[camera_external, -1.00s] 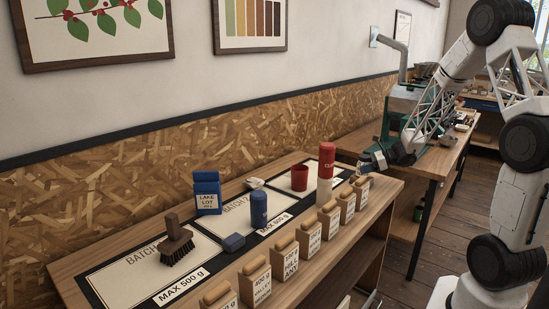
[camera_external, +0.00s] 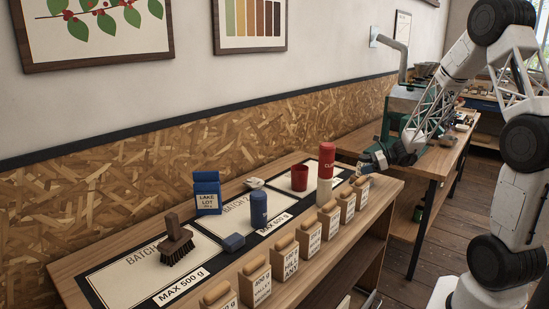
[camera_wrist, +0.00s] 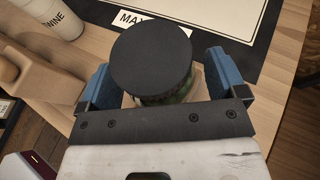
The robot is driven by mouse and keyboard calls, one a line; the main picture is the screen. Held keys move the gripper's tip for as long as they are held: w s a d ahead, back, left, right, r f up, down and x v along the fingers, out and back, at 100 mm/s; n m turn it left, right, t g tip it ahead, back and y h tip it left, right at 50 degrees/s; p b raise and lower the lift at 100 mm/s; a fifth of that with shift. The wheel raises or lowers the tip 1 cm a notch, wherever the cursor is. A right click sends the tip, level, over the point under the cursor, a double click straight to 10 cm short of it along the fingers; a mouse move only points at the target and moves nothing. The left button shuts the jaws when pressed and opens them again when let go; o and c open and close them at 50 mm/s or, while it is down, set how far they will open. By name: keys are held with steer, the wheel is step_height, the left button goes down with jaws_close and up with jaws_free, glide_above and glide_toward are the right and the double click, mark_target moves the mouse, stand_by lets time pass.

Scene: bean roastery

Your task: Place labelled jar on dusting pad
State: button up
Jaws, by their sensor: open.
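A jar with a wide black round lid (camera_wrist: 151,60) stands between my fingers in the wrist view; only a little of its greenish side shows below the lid. My gripper (camera_wrist: 155,88) is open, with one blue finger on each side of the jar. In the external view my gripper (camera_external: 366,168) is low at the table's right end, and the jar there is too small and hidden to make out. The jar's label is not visible. A pale patch (camera_wrist: 206,82) shows beside the jar's base; I cannot tell whether it is the dusting pad.
A red-and-white cylinder (camera_external: 325,175) stands close to my gripper.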

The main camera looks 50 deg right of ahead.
steer(key=v, duration=1.1)
steer(key=shift+s, duration=0.35)
steer(key=shift+r, duration=0.2)
steer(key=s+a+r+n+g, duration=0.2)
steer(key=a+r+n+g, duration=0.3)
steer(key=a, duration=0.6)
steer(key=s+a+r+n+g, duration=0.2)
steer(key=a+n, duration=0.6)
steer(key=a, duration=0.2)
steer(key=s+a+r+n+g+h, duration=0.1)
steer(key=s+a+r+n+h, duration=0.2)
steer(key=s+a+n, duration=0.3)
steer(key=s+a+r+n+h, duration=0.4)
steer(key=s+a+n, duration=0.2)
steer(key=s+n, duration=0.2)
steer(key=shift+s+n+g, duration=0.2)
steer(key=shift+n+g, duration=0.2)
steer(key=shift+n, duration=0.8)
steer(key=shift+a, duration=0.1)
